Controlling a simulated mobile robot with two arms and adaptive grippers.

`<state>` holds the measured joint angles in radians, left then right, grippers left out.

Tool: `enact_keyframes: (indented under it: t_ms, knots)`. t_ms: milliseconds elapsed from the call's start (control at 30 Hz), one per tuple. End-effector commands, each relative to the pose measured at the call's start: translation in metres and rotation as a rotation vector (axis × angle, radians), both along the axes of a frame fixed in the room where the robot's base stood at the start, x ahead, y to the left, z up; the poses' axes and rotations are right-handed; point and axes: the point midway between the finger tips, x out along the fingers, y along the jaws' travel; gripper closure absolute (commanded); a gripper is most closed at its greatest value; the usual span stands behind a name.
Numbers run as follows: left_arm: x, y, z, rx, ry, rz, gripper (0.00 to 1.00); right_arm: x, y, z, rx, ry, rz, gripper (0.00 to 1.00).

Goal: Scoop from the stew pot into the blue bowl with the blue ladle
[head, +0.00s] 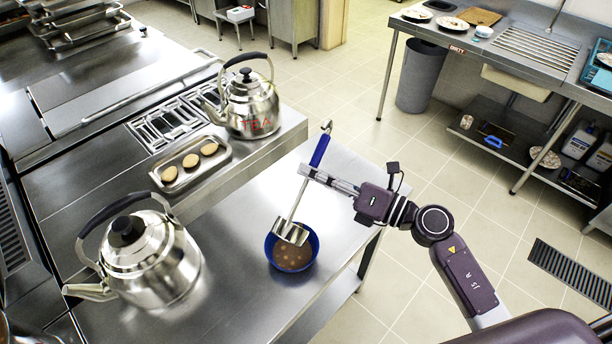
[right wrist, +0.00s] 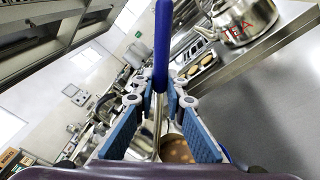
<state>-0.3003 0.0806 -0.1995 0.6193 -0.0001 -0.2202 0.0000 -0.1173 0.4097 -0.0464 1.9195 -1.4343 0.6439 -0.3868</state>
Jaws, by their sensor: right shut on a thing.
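The blue ladle (head: 320,151) has a blue handle and a steel shaft and cup. My right gripper (head: 309,173) is shut on it below the blue grip. The ladle slants down to the left, its steel cup (head: 291,233) at the back of the blue bowl (head: 316,240), over its opening. Whether the cup touches the bowl or holds stew I cannot tell. The bowl holds brown stew with pale pieces. In the right wrist view the blue handle (right wrist: 162,45) rises between the fingers. I cannot make out the stew pot. My left gripper is out of view.
A large kettle (head: 150,262) stands left of the bowl. A kettle marked TEA (head: 250,108) and a tray of round patties (head: 167,191) are on the counter behind. The steel table (head: 240,297) is bare around the bowl. A grey bin (head: 421,78) stands farther back.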

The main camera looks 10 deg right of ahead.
Motion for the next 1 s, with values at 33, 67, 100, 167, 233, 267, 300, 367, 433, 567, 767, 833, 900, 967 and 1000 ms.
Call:
enact_keyframes:
  t_ms: [33, 67, 100, 167, 233, 267, 300, 367, 433, 567, 767, 833, 900, 967, 1000]
  knots:
    - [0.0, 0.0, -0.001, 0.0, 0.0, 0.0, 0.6, 0.004, -0.004, -0.002, 0.022, 0.019, -0.001, 1.0]
    - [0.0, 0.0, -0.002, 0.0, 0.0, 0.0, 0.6, 0.006, -0.005, -0.004, 0.034, 0.032, -0.001, 1.0]
    - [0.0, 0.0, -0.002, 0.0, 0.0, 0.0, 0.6, 0.008, -0.008, -0.006, 0.05, 0.049, -0.002, 1.0]
    - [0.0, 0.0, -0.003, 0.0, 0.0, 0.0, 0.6, 0.012, -0.011, -0.009, 0.075, 0.072, -0.002, 1.0]
    - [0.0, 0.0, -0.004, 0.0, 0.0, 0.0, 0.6, 0.016, -0.015, -0.013, 0.103, 0.1, -0.001, 1.0]
    - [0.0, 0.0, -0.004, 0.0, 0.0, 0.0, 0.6, 0.017, -0.017, -0.015, 0.116, 0.113, -0.001, 1.0]
    - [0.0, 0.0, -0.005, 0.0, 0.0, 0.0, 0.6, 0.02, -0.02, -0.016, 0.131, 0.13, -0.001, 1.0]
    - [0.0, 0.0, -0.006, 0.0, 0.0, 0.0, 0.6, 0.023, -0.023, -0.019, 0.157, 0.154, -0.001, 1.0]
    - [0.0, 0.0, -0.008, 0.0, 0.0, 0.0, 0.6, 0.027, -0.026, -0.025, 0.188, 0.186, 0.0, 1.0]
    - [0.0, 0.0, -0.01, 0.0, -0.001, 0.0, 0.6, 0.034, -0.033, -0.033, 0.247, 0.242, -0.001, 1.0]
    - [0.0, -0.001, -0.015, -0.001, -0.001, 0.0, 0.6, 0.044, -0.044, -0.046, 0.335, 0.331, -0.001, 1.0]
    - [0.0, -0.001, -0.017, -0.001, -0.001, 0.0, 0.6, 0.047, -0.047, -0.051, 0.367, 0.364, -0.001, 1.0]
    - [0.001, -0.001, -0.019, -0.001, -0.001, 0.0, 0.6, 0.051, -0.051, -0.056, 0.398, 0.394, -0.001, 1.0]
    - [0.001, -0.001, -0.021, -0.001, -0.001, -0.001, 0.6, 0.053, -0.053, -0.062, 0.425, 0.421, -0.001, 1.0]
    - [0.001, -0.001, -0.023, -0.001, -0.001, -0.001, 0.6, 0.054, -0.054, -0.065, 0.443, 0.44, -0.001, 1.0]
